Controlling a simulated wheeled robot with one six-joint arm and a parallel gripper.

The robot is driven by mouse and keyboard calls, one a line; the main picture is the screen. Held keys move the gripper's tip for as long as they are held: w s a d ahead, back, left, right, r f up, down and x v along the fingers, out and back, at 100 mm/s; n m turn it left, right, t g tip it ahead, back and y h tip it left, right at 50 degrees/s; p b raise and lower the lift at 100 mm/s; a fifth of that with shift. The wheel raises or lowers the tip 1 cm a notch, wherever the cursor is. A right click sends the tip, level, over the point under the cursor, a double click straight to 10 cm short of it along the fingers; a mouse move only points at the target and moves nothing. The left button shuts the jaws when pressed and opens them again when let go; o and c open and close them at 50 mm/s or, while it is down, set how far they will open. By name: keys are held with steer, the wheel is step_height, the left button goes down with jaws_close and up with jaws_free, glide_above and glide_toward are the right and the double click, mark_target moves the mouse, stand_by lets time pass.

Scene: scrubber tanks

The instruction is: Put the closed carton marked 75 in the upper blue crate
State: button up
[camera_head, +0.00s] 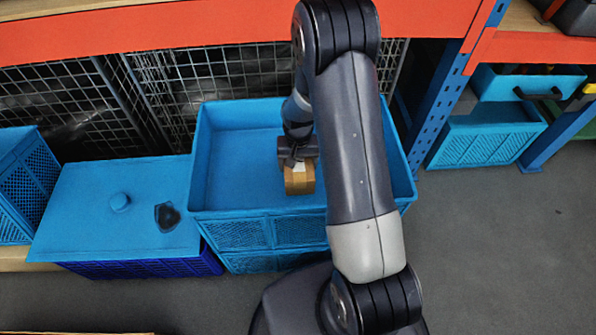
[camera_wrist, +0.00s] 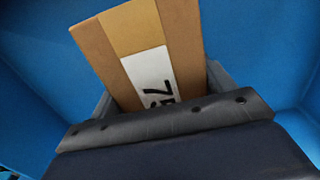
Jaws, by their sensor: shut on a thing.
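The brown closed carton (camera_head: 300,183) is in my gripper (camera_head: 297,163), inside the outline of the upper blue crate (camera_head: 228,230). In the wrist view the carton (camera_wrist: 137,36) fills the top middle, with a white label showing a 7 and part of a second digit, cut off by my gripper (camera_wrist: 165,115). My gripper is shut on the carton. Blue crate walls (camera_wrist: 262,60) surround it in the wrist view. The crate is open at the top and stacked on another blue crate. I cannot tell whether the carton touches the crate floor. My arm hides part of the crate's right side.
A blue lidded crate (camera_head: 95,208) with a knob and a dark object (camera_head: 167,216) on top stands at the left. Orange shelf beams (camera_head: 150,38) and wire mesh (camera_head: 185,80) are behind. A blue post (camera_head: 432,110) stands right. Grey floor is clear at the right.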

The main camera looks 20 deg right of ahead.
steer(key=shift+f+b, duration=0.3)
steer(key=shift+f, duration=1.8)
steer(key=shift+f, duration=0.1)
steer(key=shift+f, duration=0.15)
steer(key=o, duration=1.2)
step_height(320, 180, up, 12)
steer(key=shift+r+p, duration=0.25)
steer(key=shift+p, duration=0.85)
